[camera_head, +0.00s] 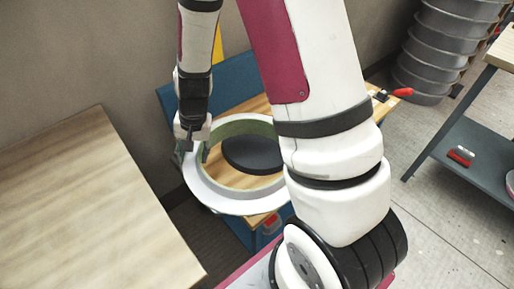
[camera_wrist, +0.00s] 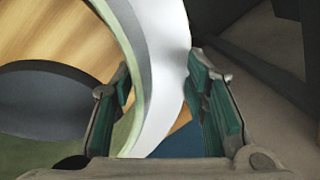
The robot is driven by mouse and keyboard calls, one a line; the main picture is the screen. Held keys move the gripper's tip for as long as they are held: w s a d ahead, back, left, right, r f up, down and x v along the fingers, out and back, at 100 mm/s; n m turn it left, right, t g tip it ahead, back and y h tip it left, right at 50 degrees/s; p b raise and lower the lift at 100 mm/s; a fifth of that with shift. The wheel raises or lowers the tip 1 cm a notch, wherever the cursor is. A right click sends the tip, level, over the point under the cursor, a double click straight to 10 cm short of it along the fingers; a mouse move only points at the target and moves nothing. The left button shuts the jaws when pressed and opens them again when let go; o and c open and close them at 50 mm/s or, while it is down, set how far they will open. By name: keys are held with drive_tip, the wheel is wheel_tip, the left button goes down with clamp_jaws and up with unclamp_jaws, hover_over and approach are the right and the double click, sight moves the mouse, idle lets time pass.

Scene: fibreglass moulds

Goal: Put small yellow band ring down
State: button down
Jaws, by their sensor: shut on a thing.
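A ring (camera_head: 229,207) with a broad white flange and a pale green inner wall is at the wood-topped blue bench; I see no clear yellow band on it. In the head view my gripper (camera_head: 192,148) is at its left side. In the wrist view my gripper (camera_wrist: 160,88) has one green-padded finger inside the ring and one outside, shut on the ring wall (camera_wrist: 163,50). The ring overhangs the bench's front left edge. I cannot tell whether it touches the bench top. My arm hides its right side.
A black disc (camera_head: 252,154) shows through the ring's opening on the bench (camera_head: 248,105). A wooden table (camera_head: 85,200) stands at the left. Stacked grey round moulds (camera_head: 436,50) are at the back right, near a dark shelf (camera_head: 470,140). A red-handled tool (camera_head: 401,92) lies beyond my arm.

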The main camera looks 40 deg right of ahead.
sight(217, 121)
drive_tip(key=w+d, duration=0.3)
drive_tip(key=d, duration=0.1)
drive_tip(key=w+d+f+b, duration=0.1)
drive_tip(key=w+d, duration=0.2)
drive_tip(key=d, duration=0.1)
drive_tip(key=w+d, duration=0.3)
drive_tip(key=d, duration=0.1)
drive_tip(key=shift+w+d+f+b, duration=0.2)
drive_tip(key=shift+d+f+b, duration=0.05)
drive_tip(key=shift+b, duration=0.1)
drive_tip(key=f, duration=0.1)
drive_tip(key=f+b, duration=0.1)
drive_tip(key=f, duration=0.1)
drive_tip(key=shift+w+d+f, duration=0.1)
drive_tip(key=shift+d+f, duration=0.1)
drive_tip(key=shift+f, duration=0.1)
drive_tip(key=c, duration=0.9)
unclamp_jaws()
drive_tip(key=shift+c, duration=0.2)
